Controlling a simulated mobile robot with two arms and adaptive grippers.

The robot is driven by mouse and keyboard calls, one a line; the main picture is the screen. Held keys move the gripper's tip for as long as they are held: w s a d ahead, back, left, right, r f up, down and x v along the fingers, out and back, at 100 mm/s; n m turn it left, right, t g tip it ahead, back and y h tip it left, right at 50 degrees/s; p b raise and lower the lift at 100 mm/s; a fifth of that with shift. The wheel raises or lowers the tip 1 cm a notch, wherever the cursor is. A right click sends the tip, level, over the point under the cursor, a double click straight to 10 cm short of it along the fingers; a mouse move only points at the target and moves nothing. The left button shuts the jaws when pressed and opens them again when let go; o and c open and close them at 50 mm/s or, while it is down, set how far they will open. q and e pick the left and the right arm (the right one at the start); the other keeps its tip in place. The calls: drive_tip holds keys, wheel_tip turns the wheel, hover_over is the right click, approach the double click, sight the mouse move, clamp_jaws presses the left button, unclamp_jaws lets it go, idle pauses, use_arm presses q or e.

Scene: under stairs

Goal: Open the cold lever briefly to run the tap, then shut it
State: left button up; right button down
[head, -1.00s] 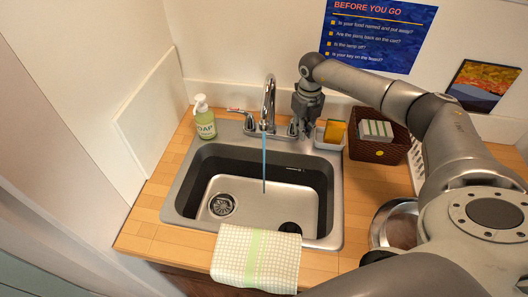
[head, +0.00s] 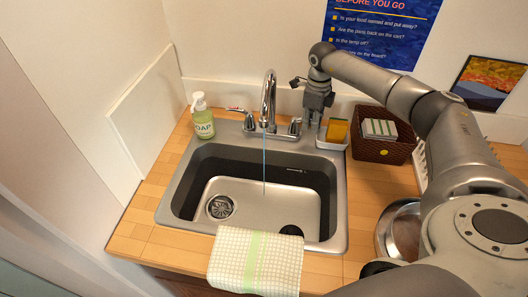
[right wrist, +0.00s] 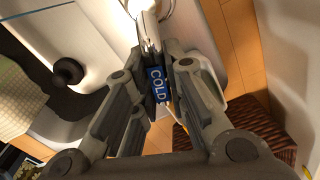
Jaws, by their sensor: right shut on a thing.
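The silver tap (head: 268,98) stands behind the sink, and a thin stream of water (head: 264,165) runs from its spout into the basin. My right gripper (head: 312,119) is at the tap's right side, beside the base of the cold lever (head: 295,127). In the right wrist view the gripper (right wrist: 160,95) is shut on the cold lever, whose blue COLD label (right wrist: 157,84) shows between the fingers. The lever with a red mark (head: 239,111) is on the tap's left. My left gripper is not in view.
A soap bottle (head: 203,122) stands left of the tap. A caddy with a yellow sponge (head: 337,130) and a brown basket (head: 388,147) stand close right of the gripper. A checked towel (head: 256,262) hangs over the sink's front edge.

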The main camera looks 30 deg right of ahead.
drive_tip(key=shift+w, duration=0.15)
drive_tip(key=shift+w+d+n+b, duration=0.2)
drive_tip(key=shift+d+n+b, duration=0.15)
drive_tip(key=shift+n+b, duration=0.35)
drive_tip(key=shift+w+d+n, duration=0.3)
drive_tip(key=shift+n, duration=0.6)
drive_tip(key=shift+w+d+r+n+b, duration=0.1)
drive_tip(key=shift+r+n+b, duration=0.05)
drive_tip(key=shift+n+b, duration=0.3)
drive_tip(key=c, duration=0.6)
unclamp_jaws()
drive_tip(key=shift+c, duration=0.2)
